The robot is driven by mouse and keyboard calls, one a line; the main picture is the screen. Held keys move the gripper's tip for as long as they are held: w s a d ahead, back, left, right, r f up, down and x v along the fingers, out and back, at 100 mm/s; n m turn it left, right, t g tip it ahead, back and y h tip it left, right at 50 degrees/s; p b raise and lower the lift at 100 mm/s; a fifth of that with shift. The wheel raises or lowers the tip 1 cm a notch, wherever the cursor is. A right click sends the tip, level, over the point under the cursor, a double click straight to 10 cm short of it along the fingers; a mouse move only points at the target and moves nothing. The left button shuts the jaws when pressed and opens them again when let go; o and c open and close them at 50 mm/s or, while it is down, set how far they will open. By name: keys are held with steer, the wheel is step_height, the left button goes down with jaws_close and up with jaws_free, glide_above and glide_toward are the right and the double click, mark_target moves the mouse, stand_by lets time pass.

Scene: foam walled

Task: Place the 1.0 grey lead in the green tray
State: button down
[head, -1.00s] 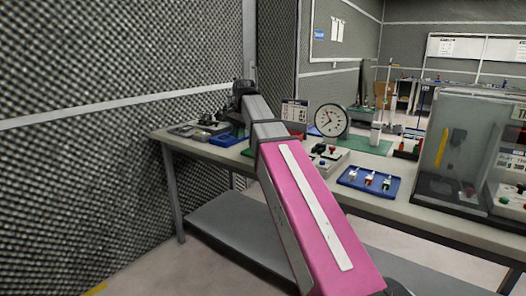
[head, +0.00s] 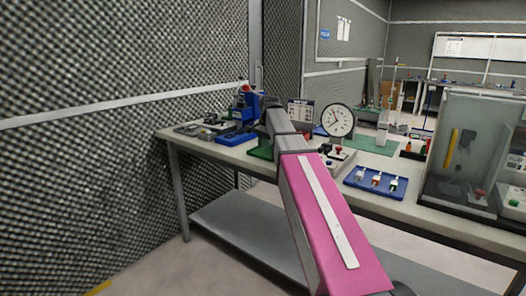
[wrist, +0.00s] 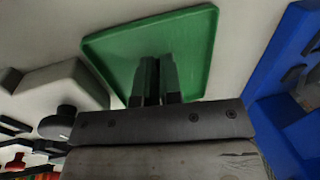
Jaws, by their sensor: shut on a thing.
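The green tray (wrist: 200,45) lies flat on the bench in the wrist view, beyond my fingertips. In the head view its green edge (head: 261,152) shows just left of my arm, which hides the rest. My gripper (wrist: 157,70) points over the tray with its fingers close together. It is shut on a thin thing, taken as the 1.0 grey lead, which is mostly hidden between the dark fingers. I cannot tell how high it is above the tray floor.
A blue tray (head: 237,138) stands left of the green tray. A round dial gauge (head: 337,121) and a blue tray with small coloured-handled items (head: 375,182) are to the right. A clear enclosure (head: 465,150) stands further right.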

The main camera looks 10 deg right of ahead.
steer(key=shift+f, duration=1.6)
steer(key=shift+f, duration=0.1)
steer(key=c, duration=1.3)
jaws_free()
steer(key=r, duration=0.4)
steer(key=s+d+r, duration=0.1)
steer(key=r, duration=0.7)
steer(key=shift+s+d, duration=0.35)
